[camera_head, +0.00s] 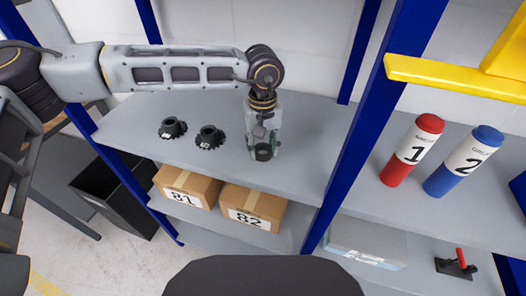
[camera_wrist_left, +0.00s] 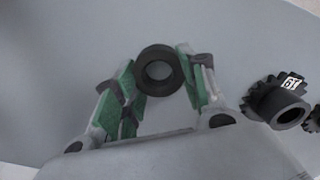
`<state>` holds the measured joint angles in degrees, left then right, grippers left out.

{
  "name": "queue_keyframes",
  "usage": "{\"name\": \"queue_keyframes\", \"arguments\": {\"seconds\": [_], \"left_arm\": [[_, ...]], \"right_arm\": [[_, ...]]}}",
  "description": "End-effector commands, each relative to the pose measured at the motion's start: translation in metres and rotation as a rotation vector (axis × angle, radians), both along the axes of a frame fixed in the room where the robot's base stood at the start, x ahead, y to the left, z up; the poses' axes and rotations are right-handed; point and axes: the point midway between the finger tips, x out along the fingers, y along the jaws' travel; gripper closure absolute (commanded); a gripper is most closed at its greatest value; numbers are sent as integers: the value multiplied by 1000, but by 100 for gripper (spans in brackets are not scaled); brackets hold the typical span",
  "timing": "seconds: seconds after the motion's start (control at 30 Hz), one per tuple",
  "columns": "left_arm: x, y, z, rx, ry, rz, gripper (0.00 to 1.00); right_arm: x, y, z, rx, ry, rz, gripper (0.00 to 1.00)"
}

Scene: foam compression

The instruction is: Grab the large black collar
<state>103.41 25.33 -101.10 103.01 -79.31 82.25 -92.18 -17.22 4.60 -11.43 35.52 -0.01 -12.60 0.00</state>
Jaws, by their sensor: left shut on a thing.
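The black collar (camera_head: 264,153) is a short, smooth dark ring on the grey upper shelf (camera_head: 310,165), near its front edge. My left gripper (camera_head: 262,147) points down over it, its fingers on either side. The left wrist view shows the collar (camera_wrist_left: 145,73) between the green-padded fingertips (camera_wrist_left: 166,75), its hole facing the camera. The gripper is shut on it. I cannot tell whether the collar still touches the shelf. My right gripper is not in view.
Two black gears, one (camera_head: 209,138) nearer the collar and one (camera_head: 172,128) farther left, stand on the same shelf. Boxes marked 81 (camera_head: 184,187) and 82 (camera_head: 254,208) sit below. A blue post (camera_head: 352,135) rises right of the gripper; red (camera_head: 412,152) and blue (camera_head: 463,162) cylinders stand beyond.

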Motion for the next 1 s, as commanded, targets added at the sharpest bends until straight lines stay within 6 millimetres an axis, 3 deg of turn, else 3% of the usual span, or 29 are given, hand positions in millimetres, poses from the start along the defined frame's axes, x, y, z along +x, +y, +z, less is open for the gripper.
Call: {"name": "queue_keyframes", "arguments": {"seconds": [0.47,1.0], "left_arm": [[0,0,8,-1,-1,1,82],[0,-1,79,-2,-1,0,82]], "right_arm": [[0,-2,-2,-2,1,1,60],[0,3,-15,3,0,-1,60]]}}
